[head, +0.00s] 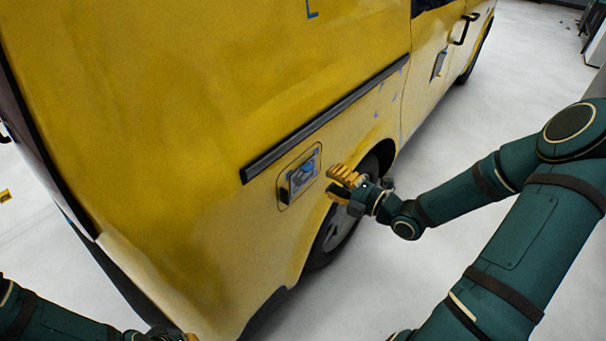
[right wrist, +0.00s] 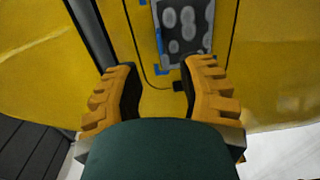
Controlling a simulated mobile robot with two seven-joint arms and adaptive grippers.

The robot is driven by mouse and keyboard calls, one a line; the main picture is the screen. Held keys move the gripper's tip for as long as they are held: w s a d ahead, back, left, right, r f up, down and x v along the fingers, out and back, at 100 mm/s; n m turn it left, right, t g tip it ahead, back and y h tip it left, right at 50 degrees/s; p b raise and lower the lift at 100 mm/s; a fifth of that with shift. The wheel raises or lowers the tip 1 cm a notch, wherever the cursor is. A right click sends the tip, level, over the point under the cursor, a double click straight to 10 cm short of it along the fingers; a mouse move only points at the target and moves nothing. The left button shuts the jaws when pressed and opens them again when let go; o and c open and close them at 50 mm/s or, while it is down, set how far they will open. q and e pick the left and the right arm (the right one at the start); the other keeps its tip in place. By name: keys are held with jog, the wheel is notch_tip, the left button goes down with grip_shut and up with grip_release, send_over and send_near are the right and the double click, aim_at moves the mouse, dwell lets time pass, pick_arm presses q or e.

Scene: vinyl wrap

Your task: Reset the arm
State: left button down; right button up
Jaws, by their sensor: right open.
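My right gripper (head: 345,183) is beside the yellow van (head: 190,80), just right of its fuel-flap panel and above the rear wheel. In the right wrist view its two yellow ribbed fingers (right wrist: 160,95) are apart with nothing between them. A grey patterned vinyl piece (head: 302,175) lies on the panel, with blue tape at its edges; it also shows in the right wrist view (right wrist: 183,32), ahead of the fingertips. My left arm (head: 50,318) enters at the bottom left; its gripper is mostly cut off by the lower edge.
A dark trim rail (head: 320,120) runs along the van side above the panel. The rear wheel (head: 335,225) is below my right gripper. A door handle (head: 463,28) is at the top right. The pale floor (head: 430,280) is open to the right of the van.

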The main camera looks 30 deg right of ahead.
jog(key=shift+v, duration=2.2)
jog(key=w+a+f+m+g, duration=0.1)
jog(key=a+f+m+g, duration=0.1)
jog(key=a+f+m, duration=0.2)
jog(key=w+a+f+m+g+h, duration=0.1)
jog(key=w+a+f+m+g, duration=0.1)
jog(key=a+f+m, duration=0.2)
jog(key=w+a+f+m+g, duration=0.1)
jog(key=a+f+m, duration=0.3)
jog(key=a+m, duration=0.1)
jog(key=shift+w+a+f+m+g+h, duration=0.3)
jog(key=shift+f+g, duration=0.1)
jog(key=s+a+f+m+g+h, duration=0.1)
jog(key=s+a+f+m+g, duration=0.7)
jog(key=s+a+f+m, duration=0.1)
jog(key=s+a+m, duration=0.1)
jog(key=s+a, duration=0.1)
jog(key=a, duration=0.1)
jog(key=shift+s+a+f+m+g+h, duration=0.3)
jog(key=shift+f+m+g, duration=0.1)
jog(key=shift+d, duration=0.1)
